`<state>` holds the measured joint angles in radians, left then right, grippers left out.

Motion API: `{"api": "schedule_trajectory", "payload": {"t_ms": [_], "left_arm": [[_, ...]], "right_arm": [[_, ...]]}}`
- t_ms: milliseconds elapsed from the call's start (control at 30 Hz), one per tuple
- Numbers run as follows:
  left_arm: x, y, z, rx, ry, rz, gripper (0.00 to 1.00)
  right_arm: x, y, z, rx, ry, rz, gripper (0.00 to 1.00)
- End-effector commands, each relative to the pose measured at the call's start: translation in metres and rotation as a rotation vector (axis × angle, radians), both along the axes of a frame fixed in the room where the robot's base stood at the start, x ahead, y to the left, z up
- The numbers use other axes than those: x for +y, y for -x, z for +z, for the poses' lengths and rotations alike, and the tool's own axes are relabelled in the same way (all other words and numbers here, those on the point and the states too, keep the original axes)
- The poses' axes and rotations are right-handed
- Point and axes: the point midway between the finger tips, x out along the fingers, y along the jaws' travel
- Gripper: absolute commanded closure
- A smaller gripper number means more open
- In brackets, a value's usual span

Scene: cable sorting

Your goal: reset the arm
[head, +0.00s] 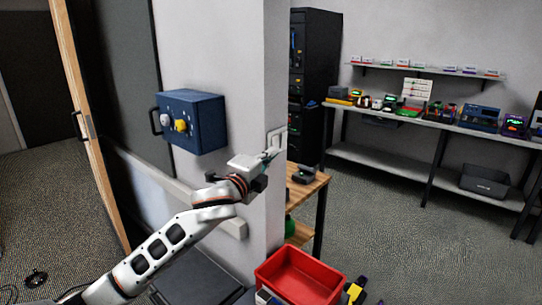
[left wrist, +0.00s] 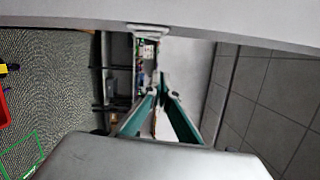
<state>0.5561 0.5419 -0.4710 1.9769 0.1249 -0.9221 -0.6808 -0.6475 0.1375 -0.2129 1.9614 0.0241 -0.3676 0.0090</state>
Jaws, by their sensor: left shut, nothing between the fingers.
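My left arm reaches in from the lower left in the head view. Its gripper (head: 271,154) is at the edge of the white pillar (head: 243,110), close to a pale square frame (head: 276,138) there. I cannot tell whether it touches the frame. In the left wrist view the two green fingers (left wrist: 160,82) come together at their tips, with nothing held. My right gripper is in neither view.
A blue box with knobs (head: 193,120) is on the wall left of the gripper. A red bin (head: 300,276) stands below, near a small wooden table (head: 307,188). A long shelf bench (head: 440,124) with several devices runs along the back right. Open carpet (head: 390,220) lies between.

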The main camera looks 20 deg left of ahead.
Motion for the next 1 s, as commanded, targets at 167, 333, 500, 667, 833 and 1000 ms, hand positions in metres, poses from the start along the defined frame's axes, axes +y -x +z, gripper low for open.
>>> {"api": "schedule_trajectory", "payload": {"t_ms": [167, 333, 500, 667, 833, 1000], "left_arm": [[0.000, 0.000, 0.000, 0.000, 0.000, 0.000, 1.00], [-0.001, 0.000, -0.003, 0.004, 0.005, -0.002, 1.00], [-0.011, 0.010, -0.053, 0.074, 0.101, -0.026, 1.00], [-0.029, 0.041, -0.148, 0.212, 0.318, -0.052, 1.00], [-0.044, 0.093, -0.246, 0.362, 0.575, -0.041, 1.00], [-0.054, 0.160, -0.333, 0.502, 0.830, 0.018, 1.00]], "right_arm": [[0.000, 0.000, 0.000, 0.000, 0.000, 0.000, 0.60], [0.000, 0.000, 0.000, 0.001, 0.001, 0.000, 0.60], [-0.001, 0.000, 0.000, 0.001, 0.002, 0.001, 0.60], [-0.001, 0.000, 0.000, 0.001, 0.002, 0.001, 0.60], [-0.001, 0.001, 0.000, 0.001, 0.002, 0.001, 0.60], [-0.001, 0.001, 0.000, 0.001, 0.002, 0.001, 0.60]]}}
